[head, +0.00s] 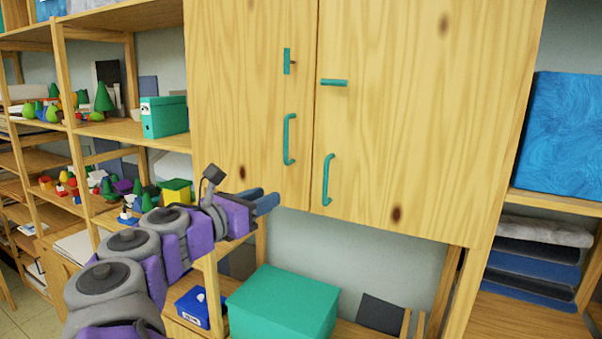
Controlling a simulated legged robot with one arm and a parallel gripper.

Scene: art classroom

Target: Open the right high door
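The wooden cabinet has two doors. The right high door (420,110) looks flush with the left one, separated by a thin vertical seam. It carries a long green vertical handle (327,180) near its lower left edge and a small green horizontal latch (334,83) above. The left door (245,100) has its own green handle (289,139) and a vertical green latch (287,61). My gripper (268,201) is in front of the lower left door, left of and below the right door's handle and apart from it. Its fingers look close together, but the gap between them is unclear.
A green box (285,305) and a blue box (201,307) stand below the cabinet. Open shelves with toys and a green binder (164,116) are at left. A blue panel (562,132) and folded cloths (535,258) are on shelves at right.

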